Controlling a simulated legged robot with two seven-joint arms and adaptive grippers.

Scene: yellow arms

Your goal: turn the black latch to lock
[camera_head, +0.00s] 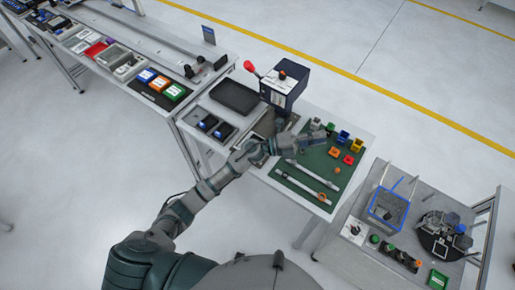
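My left arm reaches in from the lower left, and its gripper (318,142) is over the green mat (318,181) on the middle table. The fingers are small and blend with the items behind them, so I cannot tell whether they are open or shut. I cannot make out a black latch with certainty. A dark blue box (284,86) with a red-knobbed lever (249,67) stands behind the gripper, apart from it. My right gripper is not in view.
Yellow, blue and orange blocks (349,159) and two white rails (308,188) lie on the mat. A black tray (234,96) lies left of the box. A right-hand table holds a blue-edged clear bin (388,207) and a round black fixture (444,236).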

